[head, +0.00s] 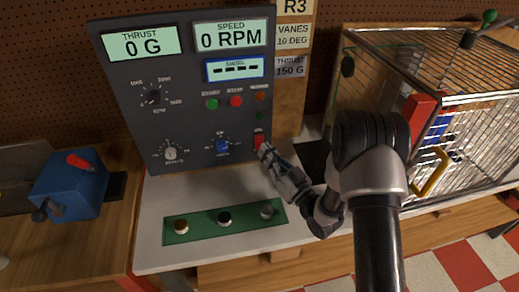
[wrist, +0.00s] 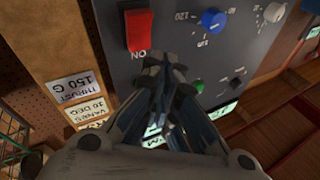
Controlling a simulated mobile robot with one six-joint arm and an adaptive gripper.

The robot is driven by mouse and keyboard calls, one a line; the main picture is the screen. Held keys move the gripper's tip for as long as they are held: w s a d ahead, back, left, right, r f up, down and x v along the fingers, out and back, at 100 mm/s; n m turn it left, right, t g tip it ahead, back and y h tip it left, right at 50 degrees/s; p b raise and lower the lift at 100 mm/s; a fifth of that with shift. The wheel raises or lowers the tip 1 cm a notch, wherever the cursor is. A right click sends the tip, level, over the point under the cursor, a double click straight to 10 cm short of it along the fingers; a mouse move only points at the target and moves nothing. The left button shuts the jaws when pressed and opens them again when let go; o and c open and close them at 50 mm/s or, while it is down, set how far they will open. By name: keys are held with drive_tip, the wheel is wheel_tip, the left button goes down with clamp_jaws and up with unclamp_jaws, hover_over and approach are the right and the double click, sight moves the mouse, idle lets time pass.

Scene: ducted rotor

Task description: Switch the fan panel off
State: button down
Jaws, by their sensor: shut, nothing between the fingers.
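The dark fan panel (head: 197,80) stands upright at the back of the bench. Its displays read THRUST 0 G (head: 142,45) and 0 RPM (head: 231,36), and a blue-framed one (head: 235,69) shows dashes. A red switch (head: 258,139) sits at its lower right; the wrist view shows the red switch (wrist: 139,29) with the word ON beside it. My gripper (head: 266,152) is shut and empty, just beside the switch. In the wrist view my gripper's fingertips (wrist: 164,66) are close to the panel by the ON label; I cannot tell whether they touch.
Knobs, including a blue one (head: 222,145), and green and red buttons (head: 236,101) are on the panel. A green strip (head: 227,231) with three knobs lies in front. A wire cage (head: 440,110) stands right, a blue box (head: 70,184) left.

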sight(255, 139)
drive_tip(key=shift+w+a+f+b, duration=0.2)
drive_tip(key=shift+w+f+b, duration=0.15)
drive_tip(key=shift+w, duration=0.3)
drive_tip(key=shift+w+a+f+b, duration=0.25)
drive_tip(key=shift+w+b, duration=0.2)
drive_tip(key=shift+w, duration=0.2)
idle(0.5)
drive_tip(key=shift+w+f+b, duration=0.15)
drive_tip(key=shift+w+b, duration=0.2)
drive_tip(key=shift+b, duration=0.15)
drive_tip(key=shift+w+a+f+b, duration=0.15)
drive_tip(key=shift+w+f+b, duration=0.1)
drive_tip(key=shift+w+b, duration=0.15)
idle(0.6)
drive_tip(key=shift+w+r+b, duration=0.1)
drive_tip(key=shift+w+b, duration=0.1)
drive_tip(key=shift+b, duration=0.1)
idle(0.6)
drive_tip(key=shift+s, duration=0.15)
idle(0.3)
drive_tip(key=shift+s+r, duration=0.15)
drive_tip(key=shift+s, duration=0.35)
